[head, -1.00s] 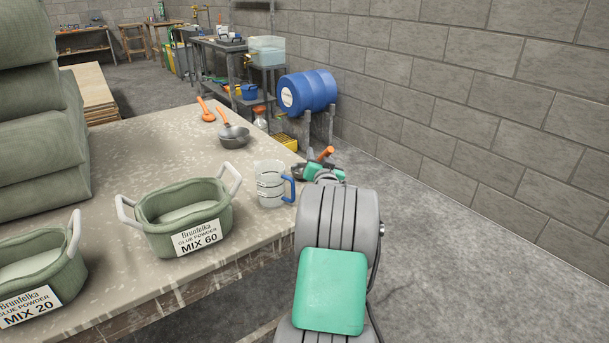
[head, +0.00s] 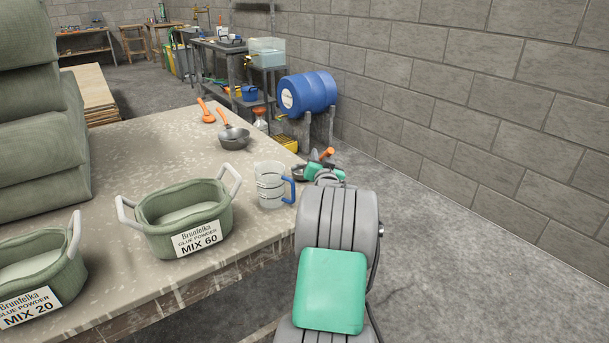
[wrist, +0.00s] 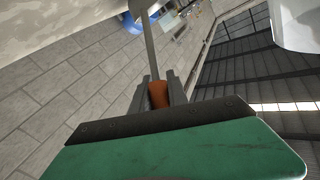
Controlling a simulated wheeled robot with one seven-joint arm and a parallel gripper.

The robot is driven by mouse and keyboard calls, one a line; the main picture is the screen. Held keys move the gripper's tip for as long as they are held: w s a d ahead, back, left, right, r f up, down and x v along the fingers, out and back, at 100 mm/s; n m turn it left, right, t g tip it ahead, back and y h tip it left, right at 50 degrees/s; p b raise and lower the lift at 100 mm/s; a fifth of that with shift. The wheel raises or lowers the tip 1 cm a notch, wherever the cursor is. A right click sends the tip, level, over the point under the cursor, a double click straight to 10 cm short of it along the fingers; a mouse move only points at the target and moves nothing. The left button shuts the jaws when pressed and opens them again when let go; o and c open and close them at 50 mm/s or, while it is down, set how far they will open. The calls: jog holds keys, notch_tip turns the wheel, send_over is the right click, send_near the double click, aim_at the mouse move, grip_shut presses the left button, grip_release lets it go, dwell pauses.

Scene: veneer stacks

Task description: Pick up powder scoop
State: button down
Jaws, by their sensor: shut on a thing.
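My gripper (wrist: 158,94) is shut on the orange handle (wrist: 158,95) of a metal tool, which I take to be the powder scoop; its grey shaft (wrist: 149,45) runs up in the wrist view. In the head view the orange handle end (head: 328,153) sticks out beside my gripper, just right of the table's edge. The tool's head is mostly hidden or hard to make out. On the table (head: 150,130) lie a grey bowl-shaped tool with an orange handle (head: 234,137) and an orange utensil (head: 206,112).
A clear measuring jug with a blue handle (head: 271,187) stands close left of my gripper. Green tubs marked MIX 60 (head: 160,240) and MIX 20 (head: 62,280) stand nearer. A blue barrel (head: 308,92) is behind. Floor to the right is free.

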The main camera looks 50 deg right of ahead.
notch_tip(320, 180, up, 10)
jog(key=p, duration=0.1)
jog(key=shift+p, duration=0.4)
jog(key=shift+r, duration=0.1)
dwell(1.1)
